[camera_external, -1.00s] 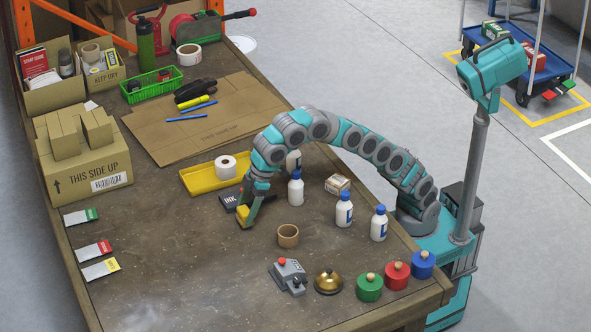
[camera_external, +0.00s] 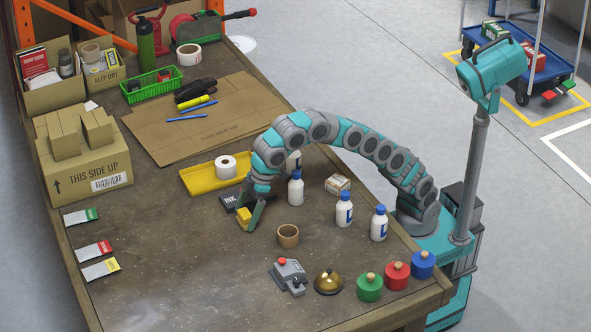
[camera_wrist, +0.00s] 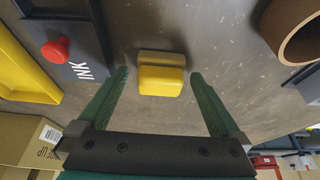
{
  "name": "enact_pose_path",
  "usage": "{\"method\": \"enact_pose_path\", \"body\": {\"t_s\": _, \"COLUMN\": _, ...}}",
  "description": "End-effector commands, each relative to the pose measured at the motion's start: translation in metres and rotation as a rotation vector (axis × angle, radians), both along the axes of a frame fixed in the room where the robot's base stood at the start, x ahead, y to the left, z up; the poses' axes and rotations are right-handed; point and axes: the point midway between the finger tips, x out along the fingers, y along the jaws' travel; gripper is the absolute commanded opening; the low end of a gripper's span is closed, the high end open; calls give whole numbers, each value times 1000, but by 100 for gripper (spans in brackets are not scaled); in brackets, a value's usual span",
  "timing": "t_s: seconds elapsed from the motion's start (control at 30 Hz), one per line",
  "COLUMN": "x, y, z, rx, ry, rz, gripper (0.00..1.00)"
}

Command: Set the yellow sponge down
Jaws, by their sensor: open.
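The yellow sponge (camera_external: 243,215) rests on the table beside the dark ink pad. In the wrist view the sponge (camera_wrist: 161,74) lies between and a little beyond the fingertips, with a gap on both sides. My gripper (camera_external: 250,219) is low over the table at the sponge. The wrist view shows its two green fingers (camera_wrist: 158,78) spread wide, touching nothing. In the outside view a finger hides part of the sponge.
The ink pad (camera_external: 229,200) and yellow tray (camera_external: 203,181) are close behind. A cardboard ring (camera_external: 288,236) stands to the right, with white bottles (camera_external: 344,211) beyond. The table (camera_external: 190,260) is clear to the left and in front.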

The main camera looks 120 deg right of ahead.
Motion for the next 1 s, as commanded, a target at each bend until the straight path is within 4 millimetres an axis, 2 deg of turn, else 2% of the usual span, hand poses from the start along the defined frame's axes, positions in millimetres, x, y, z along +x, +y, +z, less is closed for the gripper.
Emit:
{"method": "enact_pose_path", "body": {"t_s": 0.27, "x": -1, "y": 0, "z": 7, "rx": 0, "ry": -3, "rz": -1, "gripper": 100}}
{"method": "enact_pose_path", "body": {"t_s": 0.7, "x": -20, "y": 0, "z": 56, "rx": 0, "ry": -5, "rz": -1, "gripper": 100}}
{"method": "enact_pose_path", "body": {"t_s": 1.0, "x": -27, "y": 0, "z": 72, "rx": 0, "ry": -3, "rz": 1, "gripper": 100}}
